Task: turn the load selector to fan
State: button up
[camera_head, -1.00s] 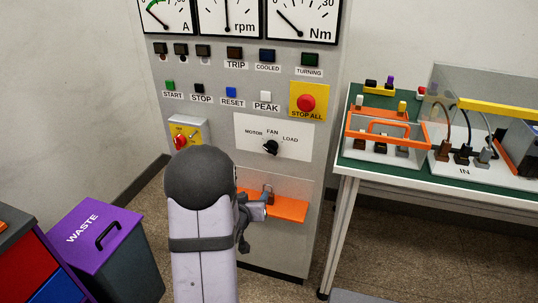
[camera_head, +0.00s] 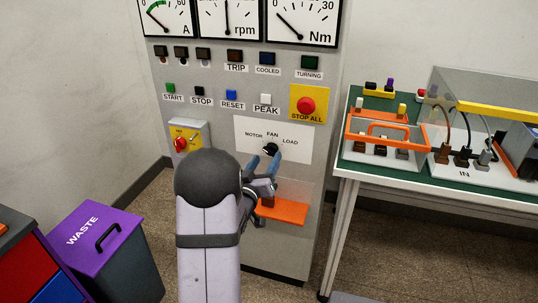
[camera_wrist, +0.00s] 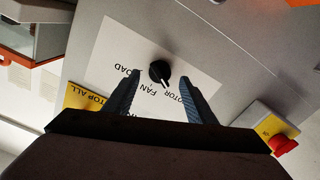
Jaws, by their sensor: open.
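The load selector is a black knob (camera_head: 271,149) on a white plate (camera_head: 300,150) labelled MOTOR, FAN and LOAD. In the wrist view the knob (camera_wrist: 160,71) sits between my two fingertips, with its pointer towards the gap between FAN and MOTOR. My gripper (camera_head: 264,158) is open, its blue fingers just below the knob in the head view. In the wrist view my gripper (camera_wrist: 161,80) has one finger on each side of the knob. The knob's lower part is partly hidden in the head view.
A yellow plate with a red switch (camera_head: 180,144) is left of the selector. The red STOP ALL button (camera_head: 306,105) is above right. An orange shelf (camera_head: 284,211) juts out below. A bench (camera_head: 350,170) with equipment stands at the right, a purple waste bin (camera_head: 92,235) at the left.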

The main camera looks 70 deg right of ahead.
aim_at(270, 154)
jog(key=shift+d, duration=2)
jog(key=c, duration=1)
